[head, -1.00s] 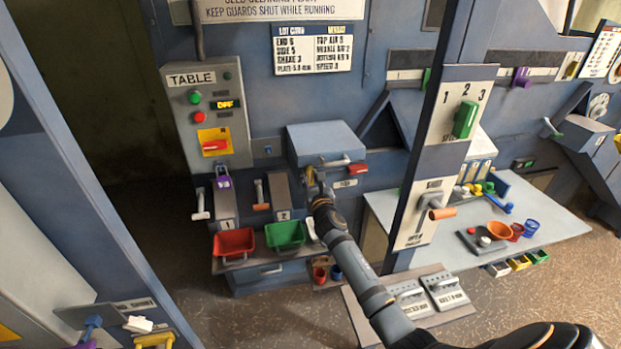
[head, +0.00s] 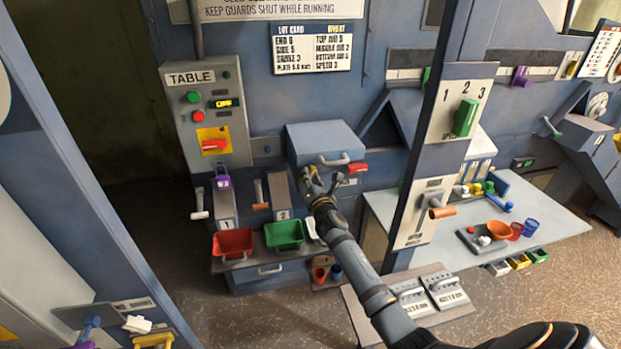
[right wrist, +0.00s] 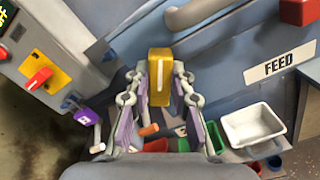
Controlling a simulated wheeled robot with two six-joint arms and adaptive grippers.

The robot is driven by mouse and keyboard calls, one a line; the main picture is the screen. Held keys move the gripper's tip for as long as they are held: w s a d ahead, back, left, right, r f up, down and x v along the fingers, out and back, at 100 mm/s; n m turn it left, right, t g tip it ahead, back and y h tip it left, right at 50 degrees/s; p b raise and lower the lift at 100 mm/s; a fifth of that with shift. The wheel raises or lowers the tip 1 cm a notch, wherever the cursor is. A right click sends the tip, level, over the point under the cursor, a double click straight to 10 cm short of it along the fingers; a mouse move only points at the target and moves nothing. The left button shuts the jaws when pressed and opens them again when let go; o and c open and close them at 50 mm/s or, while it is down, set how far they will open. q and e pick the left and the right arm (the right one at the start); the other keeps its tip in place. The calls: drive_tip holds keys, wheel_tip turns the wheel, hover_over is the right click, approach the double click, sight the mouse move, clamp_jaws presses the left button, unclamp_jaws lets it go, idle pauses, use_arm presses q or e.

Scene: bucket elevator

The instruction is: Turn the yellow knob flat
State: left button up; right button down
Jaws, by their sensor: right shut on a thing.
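The yellow knob (right wrist: 160,72) is a block with a pale line along its face. In the right wrist view its long side runs up and down the picture, while the FEED label (right wrist: 280,65) slants up to the right. My right gripper (right wrist: 161,90) is shut on the knob, with one finger along each side. In the head view my right gripper (head: 322,181) is at the blue panel below the grey-blue box (head: 325,142) and hides most of the knob. My left gripper is out of view.
The box's grey handle (head: 334,160) and a red handle (head: 358,169) are close above and right of the gripper. Red (head: 233,243) and green (head: 285,234) bins stand below left. A TABLE control panel (head: 207,118) is further left.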

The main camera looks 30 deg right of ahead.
drive_tip(key=m+b, duration=0.1)
drive_tip(key=m, duration=0.2)
drive_tip(key=m+b, duration=0.1)
drive_tip(key=m, duration=0.3)
drive_tip(key=m+b, duration=0.1)
drive_tip(key=m, duration=0.3)
drive_tip(key=shift+d+f+b, duration=0.15)
drive_tip(key=shift+f+b, duration=0.15)
drive_tip(key=shift+m, duration=0.3)
drive_tip(key=c, duration=1.2)
unclamp_jaws()
drive_tip(key=shift+o, duration=0.2)
drive_tip(key=shift+s, duration=0.1)
drive_tip(key=v, duration=1.2)
